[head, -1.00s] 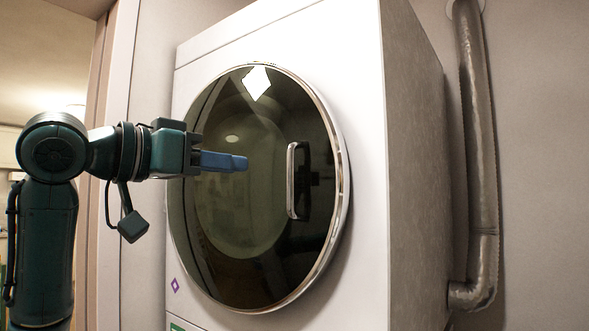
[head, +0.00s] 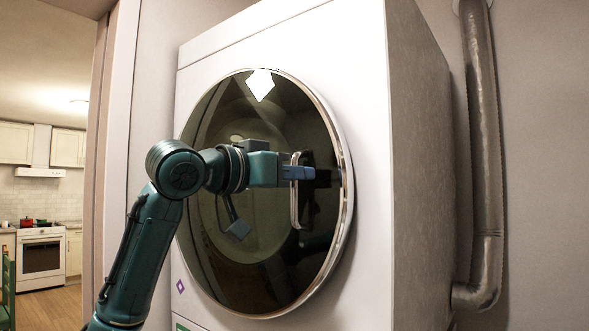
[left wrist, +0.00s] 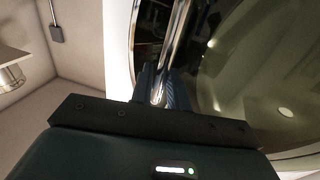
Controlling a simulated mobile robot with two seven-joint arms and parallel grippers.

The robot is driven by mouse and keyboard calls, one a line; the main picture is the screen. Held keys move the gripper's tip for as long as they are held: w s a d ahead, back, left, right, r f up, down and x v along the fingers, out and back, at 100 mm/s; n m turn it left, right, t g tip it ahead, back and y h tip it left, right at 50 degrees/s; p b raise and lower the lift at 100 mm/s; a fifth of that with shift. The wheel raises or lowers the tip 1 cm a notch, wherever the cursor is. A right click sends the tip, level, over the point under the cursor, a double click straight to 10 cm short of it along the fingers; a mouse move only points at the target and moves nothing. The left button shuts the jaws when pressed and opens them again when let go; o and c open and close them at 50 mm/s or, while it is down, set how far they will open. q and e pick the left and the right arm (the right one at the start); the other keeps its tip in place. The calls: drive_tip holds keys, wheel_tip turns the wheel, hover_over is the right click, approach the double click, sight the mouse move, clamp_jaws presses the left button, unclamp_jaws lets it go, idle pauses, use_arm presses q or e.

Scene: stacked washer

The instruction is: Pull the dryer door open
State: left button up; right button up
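The dryer (head: 410,200) is a white box with a round, dark glass door (head: 262,240) in a chrome rim. The door looks shut, flush with the front. A vertical chrome handle (head: 295,212) is on the door's right side. My left gripper (head: 310,173) is at the upper part of this handle, with its blue fingers level. In the left wrist view the fingers (left wrist: 160,88) stand close on both sides of the handle bar (left wrist: 176,42) and look shut on it. My right gripper is not in view.
A silver duct (head: 487,150) runs down the wall right of the dryer. A door frame (head: 115,160) stands close on the left, with a kitchen oven (head: 41,258) beyond it. The space in front of the dryer door looks clear apart from my arm.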

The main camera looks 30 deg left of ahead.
use_arm(q)
clamp_jaws()
idle(0.5)
